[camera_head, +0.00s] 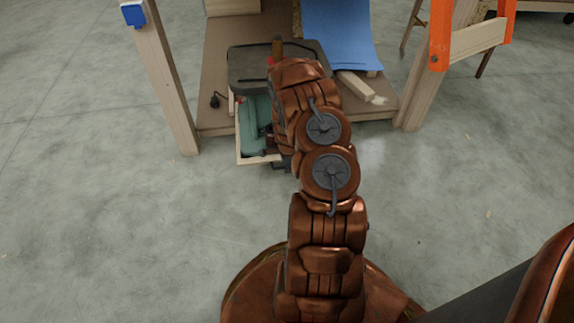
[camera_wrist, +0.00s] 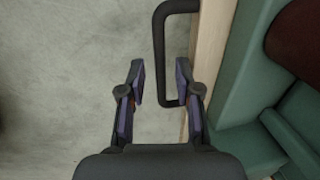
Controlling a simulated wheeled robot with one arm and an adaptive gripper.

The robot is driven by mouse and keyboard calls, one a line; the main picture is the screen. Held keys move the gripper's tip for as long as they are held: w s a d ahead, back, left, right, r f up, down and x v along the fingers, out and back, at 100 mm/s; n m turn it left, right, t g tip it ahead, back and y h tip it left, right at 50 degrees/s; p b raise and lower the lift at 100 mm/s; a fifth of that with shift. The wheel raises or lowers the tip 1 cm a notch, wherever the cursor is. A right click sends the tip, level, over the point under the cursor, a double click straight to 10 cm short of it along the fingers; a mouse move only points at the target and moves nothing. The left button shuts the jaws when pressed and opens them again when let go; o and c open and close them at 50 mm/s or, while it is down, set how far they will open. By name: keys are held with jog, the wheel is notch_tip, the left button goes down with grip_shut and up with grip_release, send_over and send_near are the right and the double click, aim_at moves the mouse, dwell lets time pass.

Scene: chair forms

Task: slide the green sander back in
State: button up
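The green sander (camera_head: 254,128) sits in a pale wooden drawer (camera_head: 240,158) that stands out from under the workbench's low shelf; my arm hides part of both. In the wrist view the green body (camera_wrist: 232,78) fills the right side, beside the drawer's wooden front (camera_wrist: 209,45). A dark bar handle (camera_wrist: 160,50) is fixed to that front. My gripper (camera_wrist: 160,80) is open, with one finger on each side of the handle's bar. Gaps show between the fingers and the bar. In the head view my arm hides the gripper's fingers.
A black-topped item (camera_head: 250,70) lies on the brown shelf (camera_head: 212,115) above the drawer. A blue sheet (camera_head: 340,35) and a wood offcut (camera_head: 358,88) lie right of it. Wooden legs (camera_head: 170,85) stand on both sides. The concrete floor in front is clear.

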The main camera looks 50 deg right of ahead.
grip_shut()
dwell(0.3)
